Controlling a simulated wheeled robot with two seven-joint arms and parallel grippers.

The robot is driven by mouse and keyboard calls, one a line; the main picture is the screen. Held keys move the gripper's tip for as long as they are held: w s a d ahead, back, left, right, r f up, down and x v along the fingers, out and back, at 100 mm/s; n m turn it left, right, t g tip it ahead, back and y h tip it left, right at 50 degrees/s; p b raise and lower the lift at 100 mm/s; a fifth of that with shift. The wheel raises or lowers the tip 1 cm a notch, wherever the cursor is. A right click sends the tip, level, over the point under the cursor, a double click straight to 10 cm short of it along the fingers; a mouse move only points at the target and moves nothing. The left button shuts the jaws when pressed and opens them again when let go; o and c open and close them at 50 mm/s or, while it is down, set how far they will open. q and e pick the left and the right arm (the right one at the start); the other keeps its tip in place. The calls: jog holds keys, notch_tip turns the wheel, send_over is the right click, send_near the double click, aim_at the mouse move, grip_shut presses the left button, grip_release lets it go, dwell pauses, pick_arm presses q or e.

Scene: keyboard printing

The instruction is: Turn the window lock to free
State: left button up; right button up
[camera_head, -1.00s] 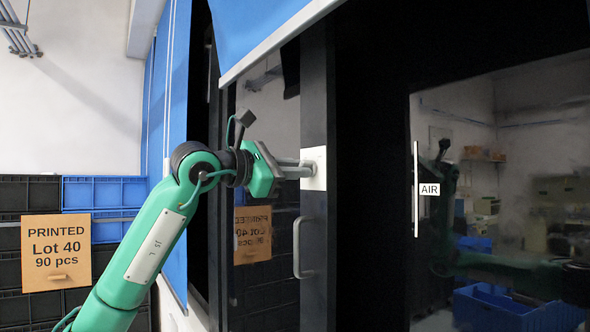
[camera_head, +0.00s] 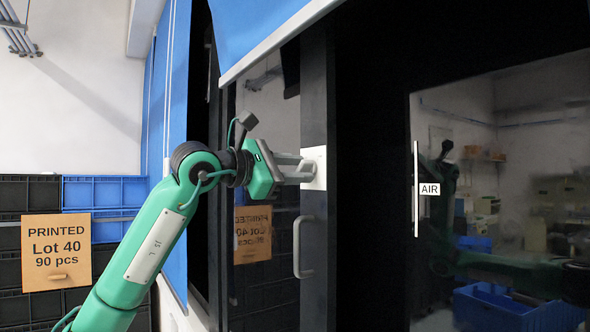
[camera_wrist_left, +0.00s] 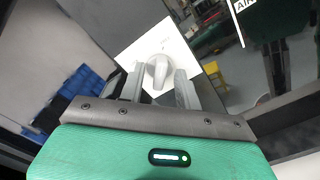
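The window lock is a white knob (camera_wrist_left: 158,72) on a square white plate (camera_head: 315,167), fixed to the dark window frame. The plate also shows in the left wrist view (camera_wrist_left: 143,48), tilted in the picture. My left gripper (camera_head: 302,170) reaches the plate from the left. In the left wrist view its fingers (camera_wrist_left: 160,88) stand on either side of the knob, with narrow gaps seeming to show, so it looks open around it. In the head view the knob is hidden by the fingers. My right gripper is not in view.
A pale pull handle (camera_head: 303,247) sits on the frame below the lock. A blue blind (camera_head: 260,30) hangs above. Crates (camera_head: 105,192) and a PRINTED sign (camera_head: 56,253) stand left.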

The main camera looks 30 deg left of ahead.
pick_arm(q)
jog(key=shift+s, duration=0.1)
jog(key=shift+s+a+f+b, duration=0.1)
jog(key=shift+s+a+b, duration=0.05)
jog(key=shift+s+b, duration=0.15)
jog(key=b+v, duration=0.4)
jog(key=v, duration=0.9)
jog(key=shift+b, duration=0.35)
